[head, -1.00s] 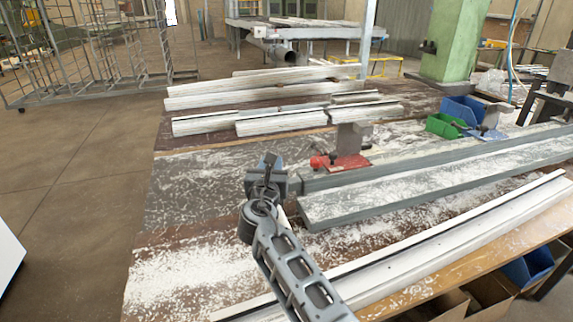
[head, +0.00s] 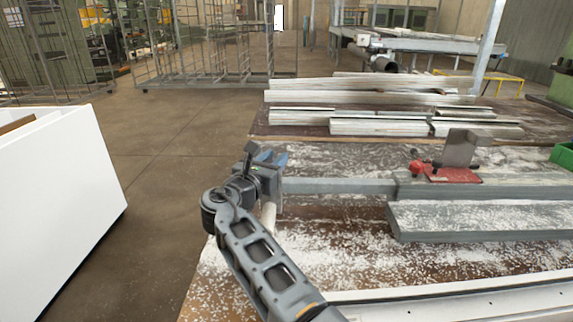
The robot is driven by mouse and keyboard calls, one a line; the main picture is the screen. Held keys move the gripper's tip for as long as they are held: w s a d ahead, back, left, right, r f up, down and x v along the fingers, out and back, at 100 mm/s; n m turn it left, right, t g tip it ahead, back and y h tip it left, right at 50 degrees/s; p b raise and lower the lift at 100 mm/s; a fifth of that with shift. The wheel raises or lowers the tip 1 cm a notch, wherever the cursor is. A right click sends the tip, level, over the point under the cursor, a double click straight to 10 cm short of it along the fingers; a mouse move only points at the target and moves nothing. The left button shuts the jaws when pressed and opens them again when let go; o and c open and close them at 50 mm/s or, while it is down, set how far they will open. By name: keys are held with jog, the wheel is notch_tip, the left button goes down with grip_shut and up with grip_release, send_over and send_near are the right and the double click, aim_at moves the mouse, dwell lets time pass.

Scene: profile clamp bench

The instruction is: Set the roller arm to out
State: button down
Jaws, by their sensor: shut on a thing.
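The roller arm (head: 340,186) is a grey bar that sticks out to the left from the end of the grey rail (head: 480,187) on the bench. A long stretch of it shows between the rail and the bracket at its outer end. A pale round part (head: 268,216) hangs below that end, partly hidden by my arm. My gripper (head: 264,172) is shut on the roller arm's outer end, near the bench's left edge. My wrist covers much of the grip, so the exact contact is hidden.
A red clamp (head: 452,172) with a grey block stands by the rail. White profiles (head: 375,98) lie at the back of the bench (head: 330,230), another at the front. A white cabinet (head: 60,200) stands at left. Open floor (head: 160,150) lies between it and the bench.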

jog(key=shift+w+a+r, duration=0.1)
jog(key=shift+a+r, duration=0.05)
jog(key=shift+r, duration=0.4)
jog(key=c, duration=1.2)
grip_release()
jog(key=o, duration=0.3)
jog(key=shift+f, duration=0.25)
jog(key=v, duration=0.7)
jog(key=shift+s, duration=0.4)
